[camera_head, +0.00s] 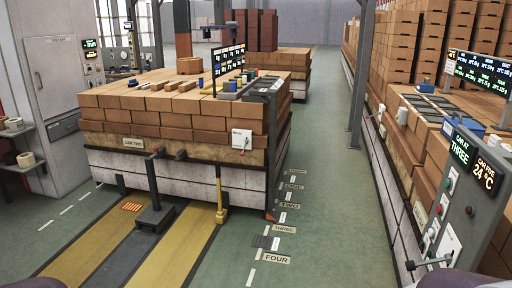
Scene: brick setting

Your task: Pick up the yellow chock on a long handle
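The yellow chock on a long handle (220,197) stands upright on the floor at the front of the brick-loaded car (150,172), right of its middle. Its thin yellow handle rises against the car's pale lower side, and its foot rests near the end of the right yellow floor stripe. Neither of my grippers shows. Only small purplish edges, probably parts of my arms, show at the bottom left and bottom right corners, well apart from the chock.
A dark post on a foot plate (155,216) stands left of the chock, on the dark strip between two yellow stripes (185,245). A long brick row with control panels (470,190) lines the right. The green aisle (325,170) between is clear. A grey cabinet (55,95) stands left.

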